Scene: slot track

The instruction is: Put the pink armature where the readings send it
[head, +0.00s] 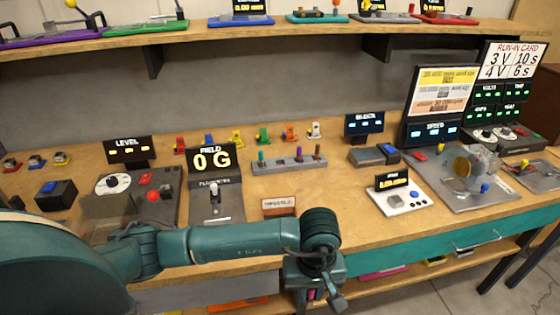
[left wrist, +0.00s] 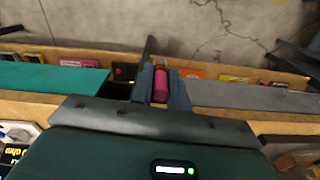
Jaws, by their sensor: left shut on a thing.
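My left gripper (head: 314,290) hangs in front of the bench's front edge, low in the head view. It is shut on the pink armature (left wrist: 160,86), which shows as a short pink cylinder between the two fingers in the left wrist view. In the head view only a small pink patch of it shows. The FIELD meter (head: 212,159) reads 0 G above a grey stand (head: 213,202). The run-in card (head: 511,62) reads 3 V 10 s and 4 V 6 s. My right gripper is not in view.
A grey rack (head: 288,164) with coloured pegs stands mid-bench. A LEVEL station (head: 128,150) is at left, and a motor rig with a clear disc (head: 470,167) at right. A small sign (head: 279,206) stands near the front edge. A lower shelf (head: 420,270) holds coloured trays.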

